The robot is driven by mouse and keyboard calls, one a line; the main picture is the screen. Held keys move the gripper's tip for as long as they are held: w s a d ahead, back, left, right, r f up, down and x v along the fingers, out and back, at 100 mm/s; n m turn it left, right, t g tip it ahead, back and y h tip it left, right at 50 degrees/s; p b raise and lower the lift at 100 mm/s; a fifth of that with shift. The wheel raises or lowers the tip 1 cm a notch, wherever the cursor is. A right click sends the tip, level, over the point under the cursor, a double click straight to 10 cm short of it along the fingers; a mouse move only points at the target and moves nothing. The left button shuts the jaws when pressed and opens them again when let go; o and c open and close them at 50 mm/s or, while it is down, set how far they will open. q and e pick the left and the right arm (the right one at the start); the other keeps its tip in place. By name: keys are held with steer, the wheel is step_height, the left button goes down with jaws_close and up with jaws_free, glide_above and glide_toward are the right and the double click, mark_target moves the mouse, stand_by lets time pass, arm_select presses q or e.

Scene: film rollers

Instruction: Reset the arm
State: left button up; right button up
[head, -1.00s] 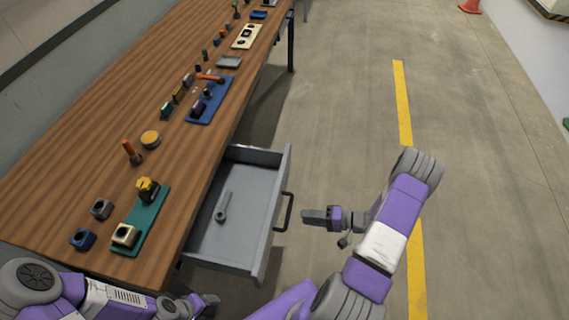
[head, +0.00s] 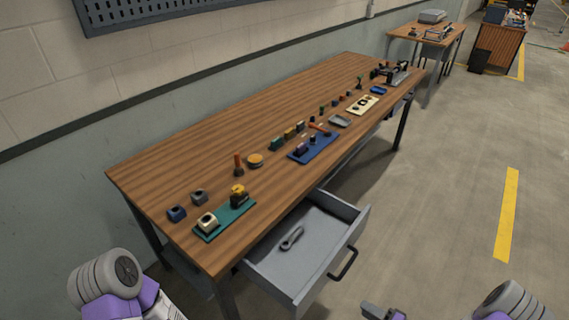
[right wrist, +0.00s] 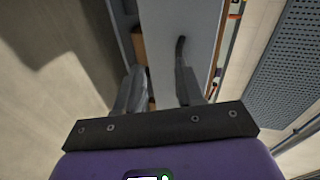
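My right gripper (head: 382,312) shows at the bottom edge of the head view, beyond the front of the open drawer (head: 348,218). In the right wrist view its two grey fingers (right wrist: 158,92) stand apart with nothing between them. The drawer's dark handle appears past the fingertips there (right wrist: 181,48) and also shows in the head view (head: 343,264). The gripper is apart from the handle in the head view. Part of my left arm (head: 120,290) shows at the bottom left; its gripper is outside the picture.
A grey wrench-like tool (head: 292,238) lies in the drawer. The wooden table (head: 200,140) carries a teal tray (head: 226,218), a blue tray (head: 315,147), a cream tray (head: 363,105) and several small parts. Open floor (head: 440,190) lies to the right. A second table (head: 428,36) stands further back.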

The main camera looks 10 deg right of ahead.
steer(key=w+a+f+n+g+h, duration=0.1)
steer(key=w+a+f+g+h, duration=0.1)
steer(key=a, duration=0.3)
steer(key=w+a+f+n+g+h, duration=0.1)
steer(key=a+f+g+h, duration=0.1)
steer(key=a, duration=0.4)
steer(key=s+a+n+g+h, duration=0.1)
steer(key=s+a+n+g, duration=0.3)
steer(key=s, duration=0.9)
steer(key=a+f+g+p, duration=0.1)
steer(key=a+g, duration=0.2)
steer(key=a, duration=0.2)
steer(key=shift+a, duration=0.4)
